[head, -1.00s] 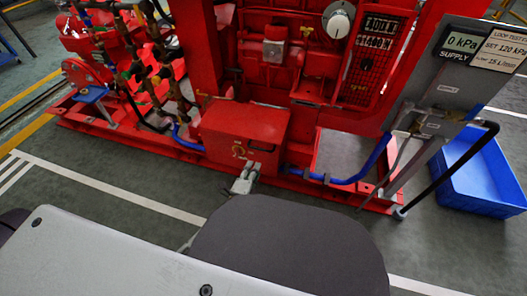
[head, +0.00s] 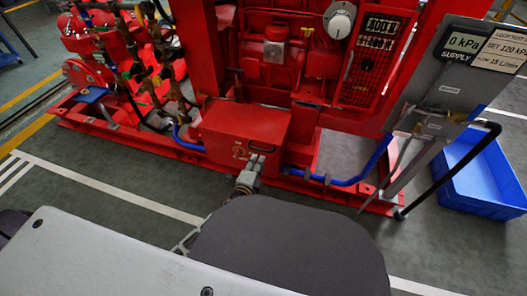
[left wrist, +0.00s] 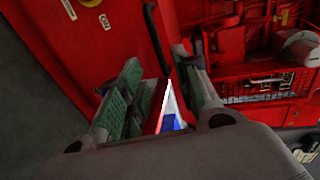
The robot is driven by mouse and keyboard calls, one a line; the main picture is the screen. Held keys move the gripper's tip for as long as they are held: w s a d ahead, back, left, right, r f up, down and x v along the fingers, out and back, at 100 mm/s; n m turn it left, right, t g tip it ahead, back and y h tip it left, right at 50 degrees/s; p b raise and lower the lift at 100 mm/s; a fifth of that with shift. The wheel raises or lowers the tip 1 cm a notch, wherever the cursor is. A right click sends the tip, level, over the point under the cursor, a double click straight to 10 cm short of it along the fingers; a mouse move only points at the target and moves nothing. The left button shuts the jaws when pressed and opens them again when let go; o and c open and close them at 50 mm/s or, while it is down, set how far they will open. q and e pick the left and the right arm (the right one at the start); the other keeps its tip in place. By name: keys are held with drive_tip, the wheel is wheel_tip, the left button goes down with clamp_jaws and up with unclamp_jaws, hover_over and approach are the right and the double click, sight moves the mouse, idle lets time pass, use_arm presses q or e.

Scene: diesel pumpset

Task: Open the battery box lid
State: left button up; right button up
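The red battery box (head: 240,140) sits at the front of the red pumpset skid, and its flat red lid (head: 245,117) lies closed on top. My left gripper (head: 257,158) is at the box's front face, over the area of its dark handle. In the left wrist view the left gripper (left wrist: 163,88) is open, its two green-padded fingers spread apart. A black bar handle (left wrist: 154,32) on the red box shows just ahead, in line with the gap between the fingers. I cannot tell whether the fingers touch it. My right gripper is not in view.
A blue hose (head: 350,180) runs along the skid right of the box. A grey supply panel (head: 440,95) with a black lever (head: 450,170) and a blue bin (head: 480,175) stand at the right. Red pipework is at the left. The floor before the skid is clear.

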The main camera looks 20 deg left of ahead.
sight(264, 151)
use_arm(q)
drive_tip(key=shift+b+x, duration=0.95)
drive_tip(key=shift+x, duration=3.6)
clamp_jaws()
